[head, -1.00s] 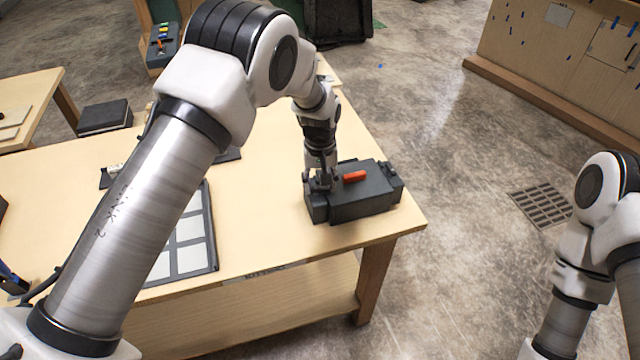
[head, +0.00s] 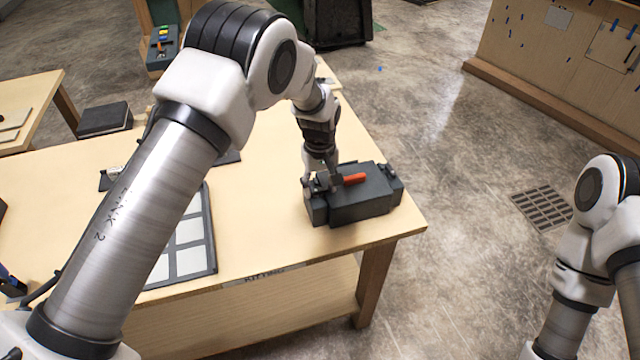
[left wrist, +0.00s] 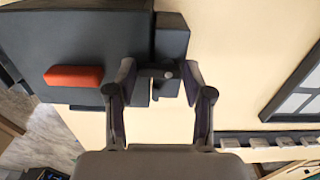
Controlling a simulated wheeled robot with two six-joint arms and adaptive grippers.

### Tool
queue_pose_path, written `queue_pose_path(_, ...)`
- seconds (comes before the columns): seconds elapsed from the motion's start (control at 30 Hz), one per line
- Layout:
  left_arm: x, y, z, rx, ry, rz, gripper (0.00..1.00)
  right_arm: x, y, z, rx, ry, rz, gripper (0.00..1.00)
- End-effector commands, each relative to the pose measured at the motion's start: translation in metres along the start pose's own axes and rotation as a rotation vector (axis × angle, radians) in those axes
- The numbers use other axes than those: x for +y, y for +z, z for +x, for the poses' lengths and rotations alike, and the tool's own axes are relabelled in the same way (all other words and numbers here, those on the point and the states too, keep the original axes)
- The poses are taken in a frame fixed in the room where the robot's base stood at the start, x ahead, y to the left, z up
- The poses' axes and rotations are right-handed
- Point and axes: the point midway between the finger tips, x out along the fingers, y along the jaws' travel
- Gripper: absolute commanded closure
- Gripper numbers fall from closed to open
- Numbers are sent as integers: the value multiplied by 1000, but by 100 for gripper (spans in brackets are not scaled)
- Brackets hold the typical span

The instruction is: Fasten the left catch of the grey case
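The grey case (head: 365,203) lies closed-looking near the right end of the table, with a red handle (head: 355,178) on top. It also shows in the left wrist view (left wrist: 85,45), at upper left. My left gripper (head: 322,182) is over the case's left end. In the left wrist view its two fingers (left wrist: 158,74) stand apart, one on each side of the left catch (left wrist: 160,71), a small dark piece at the case's edge. I cannot tell whether a finger touches it or how the catch sits. My right gripper is out of view.
The wooden table (head: 265,215) is clear around the case, and its right edge is close. A framed panel with pale squares (head: 190,262) lies to the left. A dark box (head: 104,118) stands farther back. My right arm is at the right side.

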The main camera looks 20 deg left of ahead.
Motion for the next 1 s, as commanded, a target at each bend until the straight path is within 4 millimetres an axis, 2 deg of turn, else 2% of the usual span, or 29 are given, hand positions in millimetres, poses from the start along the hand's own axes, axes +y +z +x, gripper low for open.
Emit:
queue_pose_path(0.33,1,-1,-2,3,2,1,27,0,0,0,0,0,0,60)
queue_pose_path(0.43,1,-1,-9,4,2,1,27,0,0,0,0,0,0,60)
queue_pose_path(0.57,1,-2,-35,6,4,2,27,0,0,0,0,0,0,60)
queue_pose_path(0.8,1,-2,-95,5,3,1,27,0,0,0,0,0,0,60)
queue_pose_path(0.9,1,-2,-111,3,2,1,27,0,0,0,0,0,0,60)
queue_pose_path(1.0,1,-1,-118,1,1,1,27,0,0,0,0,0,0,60)
